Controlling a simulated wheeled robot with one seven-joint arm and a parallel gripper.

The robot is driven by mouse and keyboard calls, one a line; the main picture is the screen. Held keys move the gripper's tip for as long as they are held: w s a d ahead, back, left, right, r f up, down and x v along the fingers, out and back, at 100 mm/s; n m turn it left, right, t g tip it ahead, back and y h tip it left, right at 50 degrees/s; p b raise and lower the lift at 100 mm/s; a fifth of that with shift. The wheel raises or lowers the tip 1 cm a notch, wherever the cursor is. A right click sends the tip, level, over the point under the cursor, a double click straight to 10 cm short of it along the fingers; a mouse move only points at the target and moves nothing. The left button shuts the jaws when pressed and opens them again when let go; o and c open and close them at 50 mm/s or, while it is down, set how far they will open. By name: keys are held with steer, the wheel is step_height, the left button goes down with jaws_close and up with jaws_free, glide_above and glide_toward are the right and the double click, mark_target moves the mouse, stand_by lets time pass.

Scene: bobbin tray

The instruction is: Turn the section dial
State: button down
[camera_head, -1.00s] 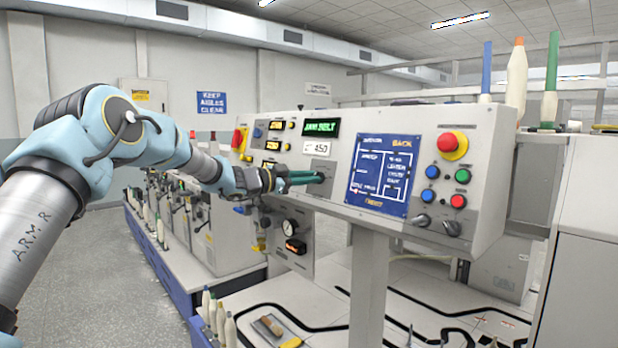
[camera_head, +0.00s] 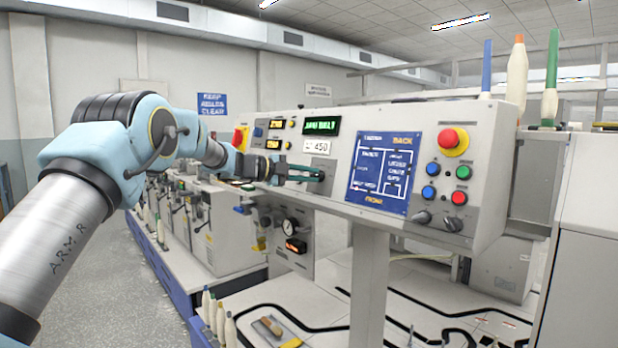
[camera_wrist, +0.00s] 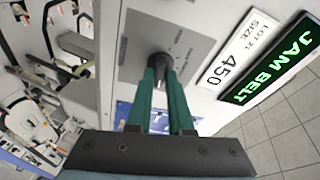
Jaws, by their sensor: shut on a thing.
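The section dial (camera_wrist: 161,64) is a dark round knob on a grey plate with small printed marks around it. In the wrist view it sits between the green fingertips of my gripper (camera_wrist: 163,72), which is shut on it. In the head view my gripper (camera_head: 318,175) reaches the panel front from the left, below the white "450" label. The fingers hide most of the dial there. The dial's pointer and the section it points at cannot be made out.
The control panel (camera_head: 425,115) carries a green "JAM BELT" display (camera_head: 320,125), a blue map screen (camera_head: 381,172) and a red stop button (camera_head: 450,139) to the right. Yellow displays and another red button stand left. Machines line the lower left; the aisle floor (camera_head: 120,270) is clear.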

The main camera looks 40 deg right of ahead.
steer(key=shift+m, duration=0.4)
steer(key=c, duration=0.8)
jaws_free()
steer(key=shift+a, duration=0.1)
steer(key=b+v, duration=0.3)
steer(key=v, duration=0.7)
steer(key=shift+w+a+r, duration=0.2)
steer(key=shift+a, duration=0.1)
